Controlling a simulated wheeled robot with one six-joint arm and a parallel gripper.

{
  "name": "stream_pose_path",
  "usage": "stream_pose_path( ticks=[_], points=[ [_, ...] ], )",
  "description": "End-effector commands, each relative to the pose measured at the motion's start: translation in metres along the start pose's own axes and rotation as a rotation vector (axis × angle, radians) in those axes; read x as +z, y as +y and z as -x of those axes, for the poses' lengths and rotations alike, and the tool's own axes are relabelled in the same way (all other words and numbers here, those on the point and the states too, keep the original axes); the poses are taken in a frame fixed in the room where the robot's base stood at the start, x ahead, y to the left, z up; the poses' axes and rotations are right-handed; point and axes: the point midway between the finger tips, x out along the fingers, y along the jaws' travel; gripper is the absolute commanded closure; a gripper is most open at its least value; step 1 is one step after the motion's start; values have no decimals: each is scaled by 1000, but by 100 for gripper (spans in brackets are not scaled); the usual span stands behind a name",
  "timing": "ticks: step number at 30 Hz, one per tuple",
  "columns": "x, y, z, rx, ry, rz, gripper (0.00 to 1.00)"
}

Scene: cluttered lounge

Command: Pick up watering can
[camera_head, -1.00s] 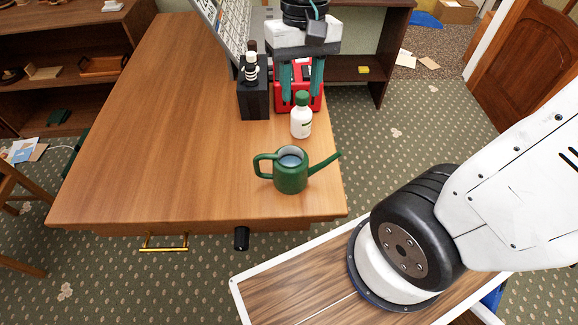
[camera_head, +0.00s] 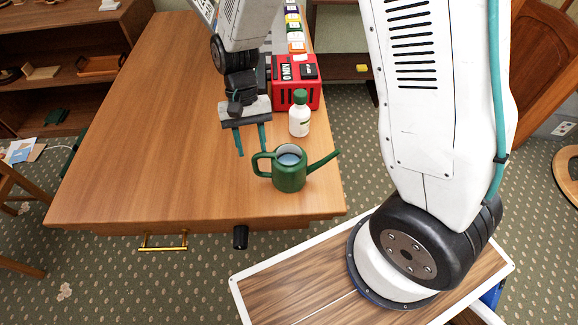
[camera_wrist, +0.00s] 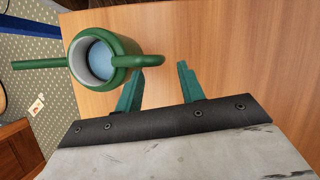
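The green watering can (camera_head: 289,171) stands upright near the right front edge of the wooden table, its handle to the left and its spout to the right, with bluish water or lining showing inside. My gripper (camera_head: 251,153) is above the table, just behind and to the left of the can's handle. Its two teal fingers are apart with nothing between them. In the wrist view, the watering can (camera_wrist: 95,60) is at the upper left, its handle toward the left finger. The gripper (camera_wrist: 160,78) is open there, with bare tabletop between its fingers.
A white bottle with a green cap (camera_head: 299,118) stands just behind the can. Behind it is a red box-shaped device (camera_head: 297,95), with several colored items in a row farther back. The left and middle of the wooden table (camera_head: 140,140) are clear.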

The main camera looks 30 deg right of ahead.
Motion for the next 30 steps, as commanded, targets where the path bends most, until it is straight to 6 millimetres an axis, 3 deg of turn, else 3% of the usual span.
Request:
stream_pose_path(
  ticks=[5,14,23,27,28,30],
  points=[
    [0,0,-14,0,-1,0,61],
    [0,0,-59,1,-2,1,61],
    [0,0,-65,0,1,1,61],
    [0,0,-65,0,1,1,95],
    [0,0,-65,0,1,1,100],
    [0,0,-65,0,1,0,100]
  ],
)
